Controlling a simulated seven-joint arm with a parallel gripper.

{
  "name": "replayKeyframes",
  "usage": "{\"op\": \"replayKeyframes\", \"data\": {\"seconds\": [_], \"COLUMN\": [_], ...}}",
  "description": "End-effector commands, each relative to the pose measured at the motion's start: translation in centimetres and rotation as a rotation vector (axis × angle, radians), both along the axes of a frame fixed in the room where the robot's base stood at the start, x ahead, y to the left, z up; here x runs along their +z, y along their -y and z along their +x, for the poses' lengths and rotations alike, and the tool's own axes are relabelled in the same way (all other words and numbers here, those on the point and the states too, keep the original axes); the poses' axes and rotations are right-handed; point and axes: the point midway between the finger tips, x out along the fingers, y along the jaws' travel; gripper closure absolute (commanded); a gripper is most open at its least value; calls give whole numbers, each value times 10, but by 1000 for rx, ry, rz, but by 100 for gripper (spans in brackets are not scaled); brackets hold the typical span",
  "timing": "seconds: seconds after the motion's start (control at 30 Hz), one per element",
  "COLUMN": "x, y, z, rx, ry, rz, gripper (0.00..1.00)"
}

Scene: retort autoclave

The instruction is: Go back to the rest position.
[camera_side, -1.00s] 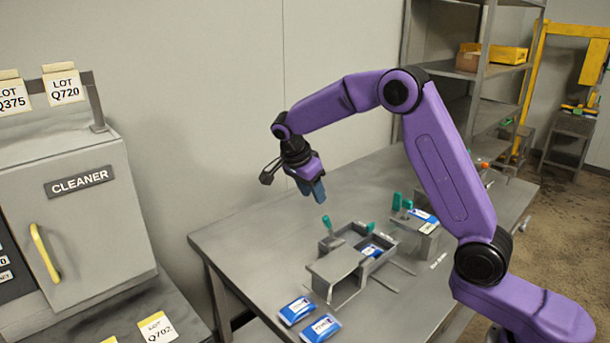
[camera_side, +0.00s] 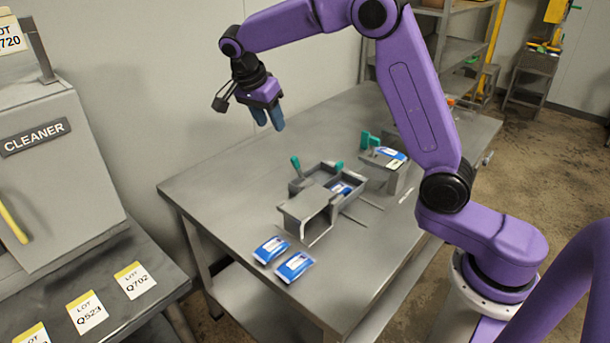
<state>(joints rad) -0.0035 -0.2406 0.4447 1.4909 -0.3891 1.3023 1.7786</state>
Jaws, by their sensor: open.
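My gripper (camera_side: 268,120) hangs above the far left part of the grey table (camera_side: 235,168), fingers pointing down. Its blue fingers are apart and hold nothing that I can see. It is clear of the grey fixture (camera_side: 308,208) with green handles, which stands below it and to the right. A blue and white pouch (camera_side: 341,188) lies inside that fixture.
Two blue and white pouches (camera_side: 270,249) (camera_side: 295,267) lie near the table's front edge. A second grey fixture (camera_side: 378,172) with green handles and a pouch on top stands further right. The cleaner cabinet (camera_side: 60,165) and lot cards (camera_side: 135,280) are at left. The table's left part is bare.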

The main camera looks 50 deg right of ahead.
Motion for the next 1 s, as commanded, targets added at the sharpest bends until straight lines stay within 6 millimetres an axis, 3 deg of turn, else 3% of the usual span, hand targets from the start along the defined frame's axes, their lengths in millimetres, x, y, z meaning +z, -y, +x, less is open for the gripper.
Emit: {"op": "replayKeyframes", "data": {"seconds": [0.2, 0.5, 0.73, 1.0], "x": [2, -3, -10, -23], "y": [-34, -64, -69, -58], "z": [-43, -123, -192, -278], "rx": [395, 963, 1395, 1899], "ry": [-97, -222, -304, -383], "rz": [56, 111, 136, 145], "gripper": [57, 57, 57, 57]}}
